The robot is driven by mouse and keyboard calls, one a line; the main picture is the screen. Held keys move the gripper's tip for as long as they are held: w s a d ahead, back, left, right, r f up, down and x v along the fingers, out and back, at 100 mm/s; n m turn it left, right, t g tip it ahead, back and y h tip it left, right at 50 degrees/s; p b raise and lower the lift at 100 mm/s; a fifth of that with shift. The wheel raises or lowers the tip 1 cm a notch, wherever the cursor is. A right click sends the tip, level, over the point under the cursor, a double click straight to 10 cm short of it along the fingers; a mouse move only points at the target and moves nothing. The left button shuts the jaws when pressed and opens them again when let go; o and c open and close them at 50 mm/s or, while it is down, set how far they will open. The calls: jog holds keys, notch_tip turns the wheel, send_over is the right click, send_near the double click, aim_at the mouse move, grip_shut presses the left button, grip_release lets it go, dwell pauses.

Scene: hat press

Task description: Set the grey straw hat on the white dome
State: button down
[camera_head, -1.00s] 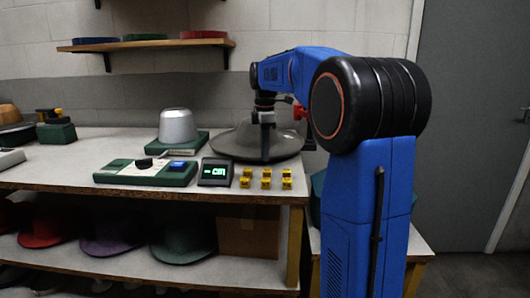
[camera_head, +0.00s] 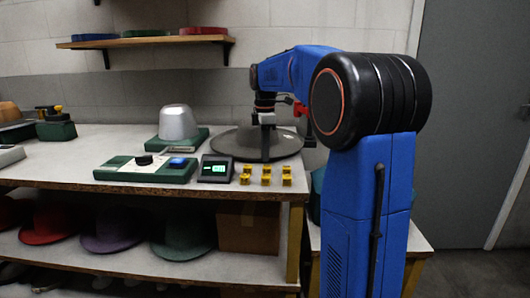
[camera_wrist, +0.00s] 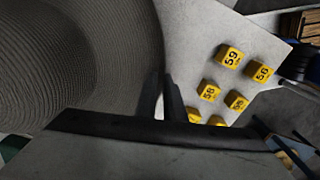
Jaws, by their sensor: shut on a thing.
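The grey straw hat (camera_head: 232,143) is at the table's right end, right of the white dome; I cannot tell if its brim touches the table. My gripper (camera_head: 265,154) reaches down over it and is shut on its brim. In the wrist view, the ribbed brim (camera_wrist: 125,45) fills the upper left, with the fingers (camera_wrist: 163,98) at its right edge. The white dome (camera_head: 177,122) stands bare on a green base (camera_head: 190,142) to the left.
Several yellow numbered blocks (camera_head: 266,179) stand near the table's front right edge, also in the wrist view (camera_wrist: 230,56). A small display (camera_head: 216,168) and a green control box (camera_head: 130,172) stand in front of the dome. A shelf (camera_head: 150,41) hangs on the wall behind.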

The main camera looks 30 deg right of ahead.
jog(key=c, duration=1.8)
grip_release()
jog(key=shift+r, duration=0.1)
notch_tip(320, 180, up, 17)
jog(key=s+a+f+m+t, duration=0.1)
jog(key=s+a+f+m, duration=0.2)
jog(key=s+a+f, duration=0.35)
jog(key=s+a+f+m+t, duration=0.1)
jog(key=s+a+f+m, duration=0.25)
jog(key=s, duration=0.65)
jog(key=s+a+f+m+t, duration=0.1)
jog(key=s+a+f+m, duration=0.1)
jog(key=s+f, duration=0.7)
jog(key=s+a+f+m+t, duration=0.1)
jog(key=s+a+f+m, duration=0.2)
jog(key=s+f, duration=0.6)
notch_tip(320, 180, down, 4)
jog(key=shift+a+r+m+t, duration=0.25)
jog(key=shift+m+t, duration=0.15)
jog(key=shift+m, duration=0.85)
